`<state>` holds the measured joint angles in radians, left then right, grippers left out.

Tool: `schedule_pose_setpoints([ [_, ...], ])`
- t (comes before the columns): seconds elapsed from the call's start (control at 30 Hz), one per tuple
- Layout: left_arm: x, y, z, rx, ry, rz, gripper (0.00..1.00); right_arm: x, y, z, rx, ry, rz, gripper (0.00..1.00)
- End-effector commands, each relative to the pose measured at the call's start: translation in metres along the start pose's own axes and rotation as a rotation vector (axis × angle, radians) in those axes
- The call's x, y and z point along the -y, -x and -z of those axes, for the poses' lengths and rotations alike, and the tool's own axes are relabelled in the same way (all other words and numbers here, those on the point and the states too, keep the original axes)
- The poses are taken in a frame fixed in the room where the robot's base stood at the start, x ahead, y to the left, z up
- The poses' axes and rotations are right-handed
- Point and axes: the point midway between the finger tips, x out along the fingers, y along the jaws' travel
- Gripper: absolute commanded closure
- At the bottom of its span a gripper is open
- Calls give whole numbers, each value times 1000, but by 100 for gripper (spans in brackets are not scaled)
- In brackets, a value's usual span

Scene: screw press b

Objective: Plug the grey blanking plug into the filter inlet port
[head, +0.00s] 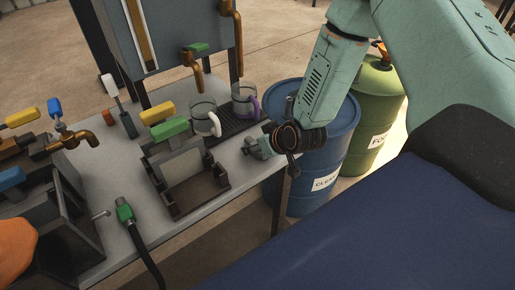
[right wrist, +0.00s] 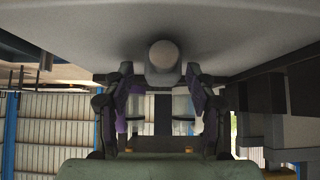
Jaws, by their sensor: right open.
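My right gripper (head: 262,147) is at the right edge of the grey table in the head view. In the right wrist view its two dark fingers stand apart and the gripper (right wrist: 160,80) is open. A round grey end, which looks like the grey blanking plug (right wrist: 163,55), shows between and just beyond the fingertips. I cannot tell whether they touch it. In the head view the plug is not clearly separable from the gripper. I cannot identify the filter inlet port for certain. My left gripper is not in view.
The table (head: 128,180) holds a dark fixture with a green handle (head: 171,127), two glass mugs (head: 205,120) on a drip tray, and a green nozzle (head: 125,210) on a black hose. Brass taps (head: 75,137) stand left. Blue (head: 335,150) and green (head: 375,110) drums stand beyond the right edge.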

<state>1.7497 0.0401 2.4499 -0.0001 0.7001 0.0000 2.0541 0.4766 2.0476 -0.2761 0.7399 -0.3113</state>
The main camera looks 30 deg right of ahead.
Motion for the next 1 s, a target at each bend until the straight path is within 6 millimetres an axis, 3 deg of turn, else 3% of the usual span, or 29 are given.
schedule_pose_setpoints([
  [0.67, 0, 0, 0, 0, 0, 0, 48, 0, 0, 0, 0, 0, 0, 99],
  [1.0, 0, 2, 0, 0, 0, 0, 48, 0, 3, 4, -2, 0, 0, 100],
])
